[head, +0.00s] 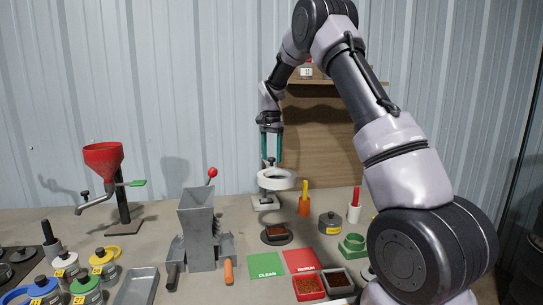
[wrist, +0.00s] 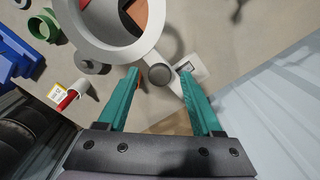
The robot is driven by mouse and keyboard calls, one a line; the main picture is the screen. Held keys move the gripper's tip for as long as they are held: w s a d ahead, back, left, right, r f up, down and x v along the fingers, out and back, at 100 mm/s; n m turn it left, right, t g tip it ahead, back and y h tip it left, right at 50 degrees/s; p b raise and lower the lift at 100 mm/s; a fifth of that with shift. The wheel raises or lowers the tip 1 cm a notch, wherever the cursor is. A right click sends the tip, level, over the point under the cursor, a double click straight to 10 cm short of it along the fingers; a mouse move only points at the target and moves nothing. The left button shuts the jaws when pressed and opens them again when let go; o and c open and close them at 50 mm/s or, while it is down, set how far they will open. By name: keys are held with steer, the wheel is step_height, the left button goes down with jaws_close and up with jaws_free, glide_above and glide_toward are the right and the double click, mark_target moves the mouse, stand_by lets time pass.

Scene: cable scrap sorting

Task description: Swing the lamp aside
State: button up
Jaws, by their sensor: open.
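The lamp (head: 278,180) is a white ring on a short arm above a white base (head: 265,203) on the bench. In the wrist view the fingertips of my gripper (wrist: 158,73) lie on either side of the knob. I cannot tell whether they touch it or how far below them it is.
A dark dish of brown granules (head: 277,244) stands below the ring. Green (head: 266,267) and red (head: 299,257) mats lie in front. An orange holder (head: 304,208), a grey weight (head: 330,222) and a white cup (head: 354,213) stand right; a grey hopper (head: 198,225) stands left.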

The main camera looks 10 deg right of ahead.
steer(key=shift+f, duration=0.2)
steer(key=shift+c, duration=0.4)
jaws_close()
steer(key=shift+r, duration=0.1)
stand_by(0.9)
